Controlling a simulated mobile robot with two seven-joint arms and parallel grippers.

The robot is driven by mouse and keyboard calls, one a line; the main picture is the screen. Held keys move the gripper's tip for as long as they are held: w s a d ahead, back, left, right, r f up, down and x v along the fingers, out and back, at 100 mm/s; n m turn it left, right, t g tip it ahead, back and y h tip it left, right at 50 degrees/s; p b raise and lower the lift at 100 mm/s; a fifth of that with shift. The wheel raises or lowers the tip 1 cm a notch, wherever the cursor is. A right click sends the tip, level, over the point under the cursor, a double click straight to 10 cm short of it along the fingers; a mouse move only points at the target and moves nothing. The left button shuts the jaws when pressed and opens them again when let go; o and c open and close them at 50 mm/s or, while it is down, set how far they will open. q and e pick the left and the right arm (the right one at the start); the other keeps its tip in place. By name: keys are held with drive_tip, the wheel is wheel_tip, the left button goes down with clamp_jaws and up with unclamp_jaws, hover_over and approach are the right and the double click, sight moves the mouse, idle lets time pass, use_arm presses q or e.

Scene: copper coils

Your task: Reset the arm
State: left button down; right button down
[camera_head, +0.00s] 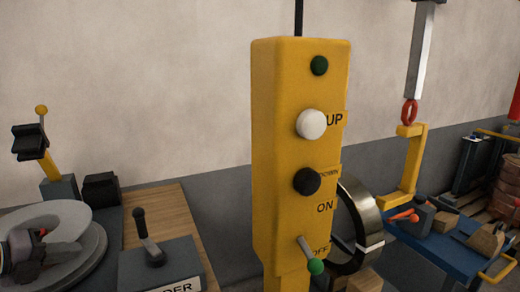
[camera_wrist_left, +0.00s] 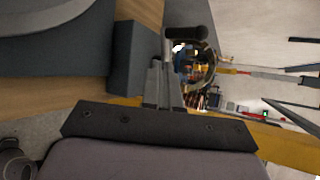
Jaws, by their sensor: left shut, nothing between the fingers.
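My left gripper (camera_head: 62,248) is at the lower left of the head view, over a round grey disc. In the left wrist view its fingers (camera_wrist_left: 165,82) are shut and empty, beyond the dark palm plate. A lever with a black handle (camera_head: 141,222) stands on a grey box to the right of the gripper. This black handle (camera_wrist_left: 186,33) also shows in the wrist view beyond the fingertips, and I cannot tell the gap. My right gripper is not in view.
A yellow control pendant (camera_head: 290,150) with buttons and a green-tipped switch hangs in the middle. The grey disc (camera_head: 95,262) lies at left, beside a wooden top (camera_head: 165,205). A metal ring (camera_head: 357,225) and a blue table (camera_head: 425,245) are at right.

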use_arm(q)
drive_tip(key=s+a+f+n+y, duration=0.1)
drive_tip(key=s+f+n+y, duration=0.2)
drive_tip(key=n, duration=0.2)
drive_tip(key=s+a+f+n+t+y, duration=0.1)
drive_tip(key=s+f+n+y, duration=0.2)
drive_tip(key=f+n, duration=0.1)
drive_tip(key=s+a+f+n+t+y, duration=0.1)
drive_tip(key=s+f+n+y, duration=0.1)
drive_tip(key=s+f+n, duration=0.2)
drive_tip(key=shift+a+n+y, duration=0.3)
drive_tip(key=shift+n+y, duration=0.1)
drive_tip(key=shift+n, duration=0.6)
drive_tip(key=s+d+f+n+g, duration=0.6)
drive_tip(key=s+d+f+n, duration=0.2)
drive_tip(key=s+d, duration=0.2)
drive_tip(key=s+d+n+g+h, duration=0.2)
drive_tip(key=s+d+g+h, duration=0.3)
drive_tip(key=d, duration=0.9)
drive_tip(key=w+d+f+t+p, duration=0.2)
drive_tip(key=w+f+t, duration=0.3)
drive_tip(key=f+t, duration=0.2)
drive_tip(key=shift+t, duration=0.6)
drive_tip(key=shift+w, duration=0.1)
